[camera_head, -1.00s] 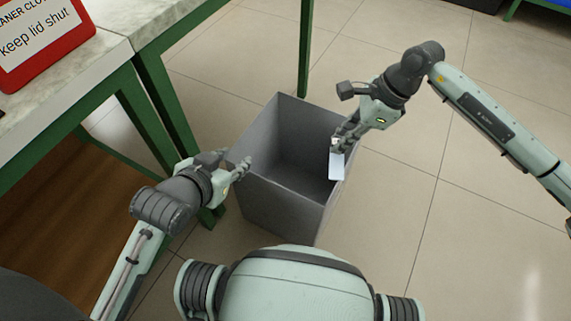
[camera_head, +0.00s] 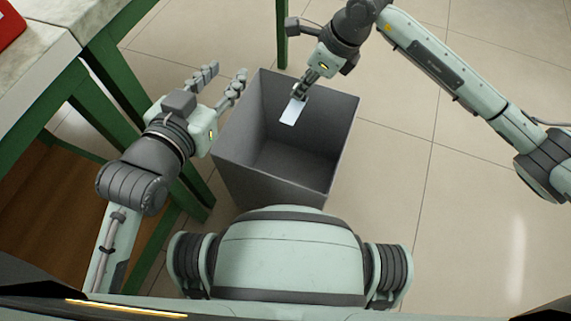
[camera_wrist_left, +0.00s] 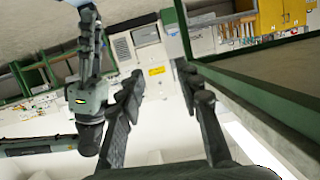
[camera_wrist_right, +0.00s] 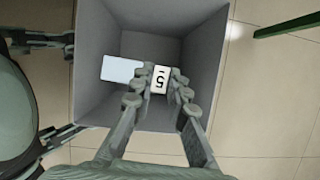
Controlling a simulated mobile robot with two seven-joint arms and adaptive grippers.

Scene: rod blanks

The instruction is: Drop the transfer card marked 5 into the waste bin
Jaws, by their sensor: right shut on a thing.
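The transfer card (camera_head: 293,111) is a small pale card held over the open top of the grey waste bin (camera_head: 330,143). In the right wrist view the card (camera_wrist_right: 122,69) shows a white end marked 5, with the bin walls (camera_wrist_right: 200,50) around it. My right gripper (camera_head: 300,93) is shut on the card, above the bin's opening. My left gripper (camera_head: 228,78) is open and empty, just left of the bin's rim. It also shows open in the left wrist view (camera_wrist_left: 165,85).
A table with green legs (camera_head: 115,80) and a pale top stands at the left, with a red-framed sign (camera_head: 8,22) partly in view on it. Another green leg (camera_head: 281,35) stands behind the bin. The tiled floor to the right is clear.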

